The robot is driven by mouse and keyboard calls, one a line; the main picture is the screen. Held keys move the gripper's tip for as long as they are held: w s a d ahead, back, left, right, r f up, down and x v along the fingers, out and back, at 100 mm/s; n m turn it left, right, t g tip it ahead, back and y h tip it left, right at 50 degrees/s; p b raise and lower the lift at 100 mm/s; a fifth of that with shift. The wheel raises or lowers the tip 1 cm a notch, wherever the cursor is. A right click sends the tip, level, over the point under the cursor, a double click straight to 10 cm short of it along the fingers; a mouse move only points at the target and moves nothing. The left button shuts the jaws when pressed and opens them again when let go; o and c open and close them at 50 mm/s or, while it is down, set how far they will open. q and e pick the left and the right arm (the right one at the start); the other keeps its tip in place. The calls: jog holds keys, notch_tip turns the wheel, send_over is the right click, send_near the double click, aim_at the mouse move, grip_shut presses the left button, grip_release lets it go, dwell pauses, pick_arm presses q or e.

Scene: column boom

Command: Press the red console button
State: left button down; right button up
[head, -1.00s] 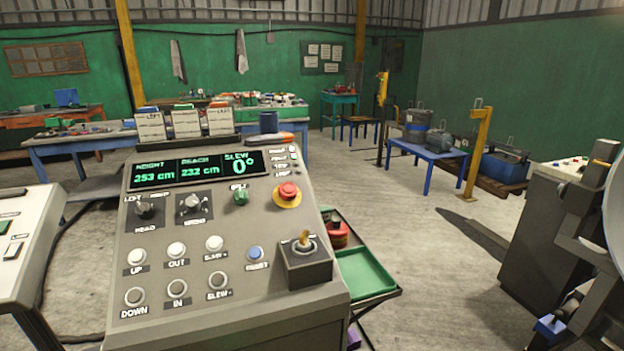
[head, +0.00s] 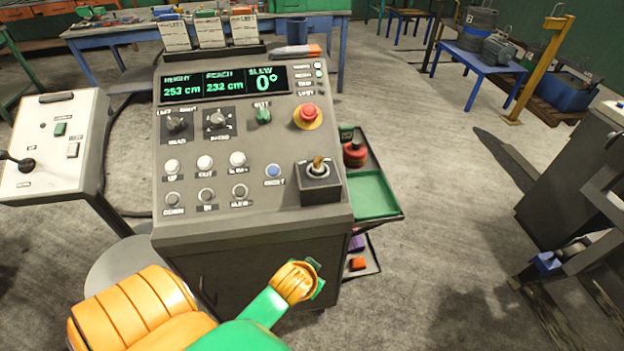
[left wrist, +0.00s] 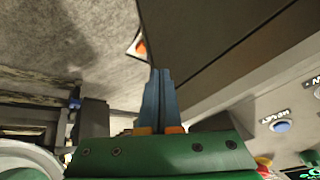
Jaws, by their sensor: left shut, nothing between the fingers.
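The red console button (head: 308,114) sits in a yellow ring at the upper right of the sloped grey console panel (head: 255,145). Part of a red and yellow button shows at the lower right edge of the left wrist view (left wrist: 263,163). My left arm reaches in from the bottom of the head view, its wrist low in front of the console, below the panel's front edge and well apart from the button. In the left wrist view my left gripper (left wrist: 160,78) is shut and empty. Its fingertips are hidden in the head view. My right gripper is not in view.
A joystick box (head: 319,183) stands below the red button, and a blue reset button (head: 273,171) is left of it. A cart with a green tray (head: 373,195) stands against the console's right side. A white console (head: 50,145) is at the left.

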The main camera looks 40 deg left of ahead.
pick_arm(q)
jog(key=w+a+r+n+t+y, duration=0.1)
jog(key=w+a+r+n+y, duration=0.2)
jog(key=w+r, duration=0.4)
jog(key=w+a+r+n+t+y, duration=0.2)
jog(key=w+a+r, duration=0.4)
jog(key=r, duration=0.4)
jog(key=w+a+r+n+t+y, duration=0.1)
jog(key=w+a+r+n+y, duration=0.3)
jog(key=w+r, duration=0.4)
jog(key=shift+w+a+r+t, duration=0.35)
jog(key=shift+a+r+t, duration=0.1)
jog(key=shift+a, duration=0.3)
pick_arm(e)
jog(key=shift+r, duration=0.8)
